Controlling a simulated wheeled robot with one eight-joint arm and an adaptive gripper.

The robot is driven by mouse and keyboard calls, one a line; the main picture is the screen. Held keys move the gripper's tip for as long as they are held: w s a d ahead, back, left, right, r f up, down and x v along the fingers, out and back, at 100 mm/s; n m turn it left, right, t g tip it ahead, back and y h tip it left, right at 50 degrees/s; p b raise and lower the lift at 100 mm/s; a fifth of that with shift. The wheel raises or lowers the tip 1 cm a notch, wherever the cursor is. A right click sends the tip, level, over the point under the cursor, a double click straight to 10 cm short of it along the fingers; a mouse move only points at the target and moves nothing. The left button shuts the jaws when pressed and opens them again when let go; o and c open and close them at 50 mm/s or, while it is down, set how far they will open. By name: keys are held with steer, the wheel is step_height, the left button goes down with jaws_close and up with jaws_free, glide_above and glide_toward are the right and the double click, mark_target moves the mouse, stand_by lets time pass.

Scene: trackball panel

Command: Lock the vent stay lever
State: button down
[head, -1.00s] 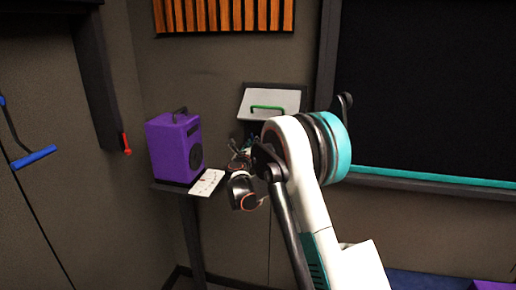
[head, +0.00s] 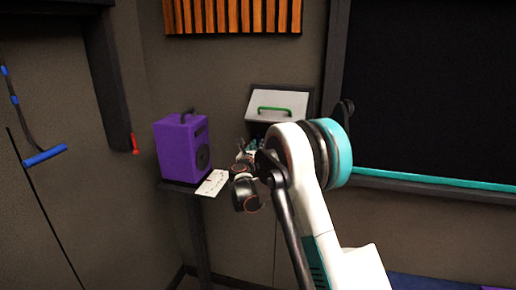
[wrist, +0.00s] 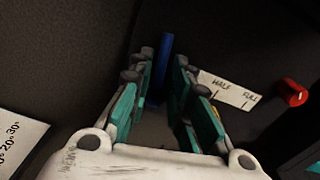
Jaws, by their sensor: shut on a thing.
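A blue upright bar (wrist: 166,62) stands between the fingertips of my gripper (wrist: 162,76) in the wrist view; it looks like the lever. The teal fingers are closed in around it, and its lower part is partly hidden by them. In the head view my gripper (head: 246,148) is in front of a grey box with a tilted pale flap (head: 280,101) that has a green handle (head: 275,109). The lever cannot be made out in the head view.
A red knob (wrist: 293,93) and a pale label reading HALF and FULL (wrist: 232,90) lie right of the fingers. A label with degree marks (wrist: 16,138) is at left. A purple speaker (head: 180,146) and white card (head: 212,182) sit on a shelf beside my gripper.

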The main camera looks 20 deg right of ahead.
steer(key=shift+f, duration=0.15)
steer(key=c, duration=1.7)
jaws_free()
steer(key=v, duration=1.2)
steer(key=shift+s, duration=0.1)
